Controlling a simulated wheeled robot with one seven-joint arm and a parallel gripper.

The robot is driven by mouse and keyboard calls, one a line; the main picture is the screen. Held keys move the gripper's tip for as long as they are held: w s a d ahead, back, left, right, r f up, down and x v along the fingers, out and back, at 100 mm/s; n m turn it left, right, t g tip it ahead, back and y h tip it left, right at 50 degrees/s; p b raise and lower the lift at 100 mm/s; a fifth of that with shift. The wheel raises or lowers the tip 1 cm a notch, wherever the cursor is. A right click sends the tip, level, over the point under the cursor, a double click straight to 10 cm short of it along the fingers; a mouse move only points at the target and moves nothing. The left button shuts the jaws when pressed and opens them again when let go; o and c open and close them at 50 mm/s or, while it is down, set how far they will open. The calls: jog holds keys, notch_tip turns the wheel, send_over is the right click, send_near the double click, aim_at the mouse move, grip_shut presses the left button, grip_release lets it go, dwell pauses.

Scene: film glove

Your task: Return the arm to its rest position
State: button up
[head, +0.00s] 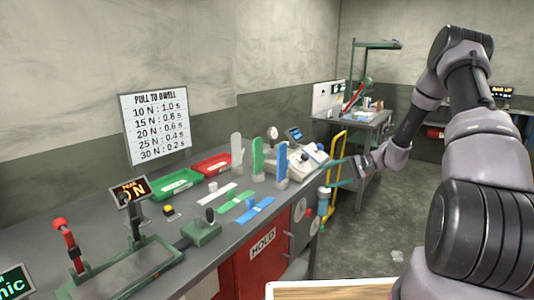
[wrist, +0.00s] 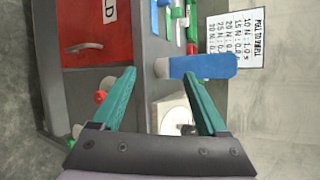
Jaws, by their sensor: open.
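My gripper (head: 326,173) is at the end of my arm, which reaches in from the right in the head view. It is at the right end of the workbench (head: 75,222), near its front edge. In the wrist view my gripper (wrist: 158,74) has its two teal fingers spread apart, with nothing held between them. The blue upright piece (head: 282,160) stands on the bench to the left of the gripper in the head view. It also shows in the wrist view (wrist: 203,66), just beyond the fingertips.
Green (head: 257,156) and white (head: 237,152) uprights stand beside the blue one. A white device (head: 300,164) is close to the gripper. A yellow rail (head: 334,172) stands past the bench. Floor (head: 375,235) at right is mostly clear.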

jog(key=s+a+r+n+h, duration=0.1)
jog(key=s+r+h, duration=0.2)
jog(key=s+r, duration=0.5)
jog(key=s+a+r+n+h, duration=0.1)
jog(key=s+r+h, duration=0.35)
jog(key=r, duration=0.85)
jog(key=s+d+r+t+h, duration=0.1)
jog(key=s+r+t+h, duration=0.1)
jog(key=s+r, duration=0.4)
jog(key=s+d+r+t+h, duration=0.1)
jog(key=s+r, duration=0.4)
jog(key=s, duration=0.8)
jog(key=shift+d+r+m+t+h, duration=0.35)
jog(key=shift+d+t, duration=0.4)
jog(key=shift+t, duration=0.35)
jog(key=shift+c, duration=0.3)
